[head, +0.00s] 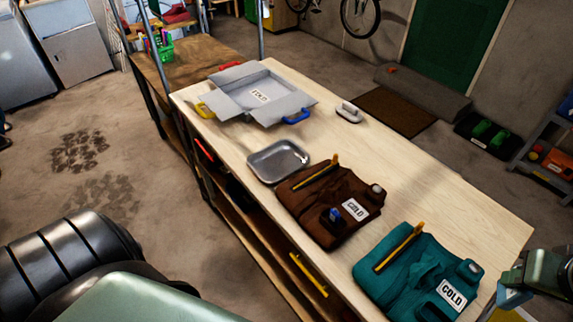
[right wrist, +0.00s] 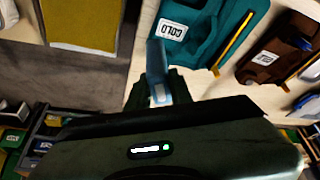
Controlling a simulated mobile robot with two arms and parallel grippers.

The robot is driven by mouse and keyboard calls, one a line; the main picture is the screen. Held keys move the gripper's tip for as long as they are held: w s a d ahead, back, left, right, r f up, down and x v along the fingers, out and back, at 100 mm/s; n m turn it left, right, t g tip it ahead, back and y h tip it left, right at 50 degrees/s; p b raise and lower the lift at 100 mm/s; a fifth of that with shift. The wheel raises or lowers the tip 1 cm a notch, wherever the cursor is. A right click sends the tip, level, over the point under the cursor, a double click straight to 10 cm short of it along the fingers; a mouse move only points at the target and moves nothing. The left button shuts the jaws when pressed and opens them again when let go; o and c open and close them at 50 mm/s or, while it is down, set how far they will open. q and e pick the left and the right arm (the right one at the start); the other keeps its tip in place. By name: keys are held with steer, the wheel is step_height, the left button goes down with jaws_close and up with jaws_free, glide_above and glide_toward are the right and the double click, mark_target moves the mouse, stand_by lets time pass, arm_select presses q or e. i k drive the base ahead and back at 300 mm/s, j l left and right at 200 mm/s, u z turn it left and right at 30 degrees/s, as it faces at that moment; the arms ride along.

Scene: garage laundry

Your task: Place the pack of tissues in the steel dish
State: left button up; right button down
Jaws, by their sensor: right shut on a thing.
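The steel dish (head: 268,163) is a shallow grey tray on the wooden workbench, beside the brown folded garment. A small pale mark or thing shows at its right side; I cannot tell which. My right gripper (head: 514,290) is at the right edge of the head view, beyond the bench's near right end. It is shut on a light blue pack (right wrist: 157,75), which looks like the pack of tissues. The pack stands out from the jaws in the right wrist view and shows only partly in the head view (head: 512,300). My left gripper is not in view.
A teal bag (head: 400,282) marked COLD and a brown bag (head: 308,222) lie on the bench (head: 455,197) between my right gripper and the dish. A grey open box (head: 232,92) and a white-handled brush (head: 349,113) are farther back. The bench's right side is clear.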

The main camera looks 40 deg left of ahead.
mark_target(278, 164)
steer(key=u, duration=0.5)
steer(key=j+u, duration=0.15)
steer(key=u, duration=0.85)
steer(key=i+j+u, duration=0.1)
steer(key=j, duration=0.3)
steer(key=i+j+u, duration=0.1)
steer(key=j, duration=0.25)
steer(key=i, duration=0.05)
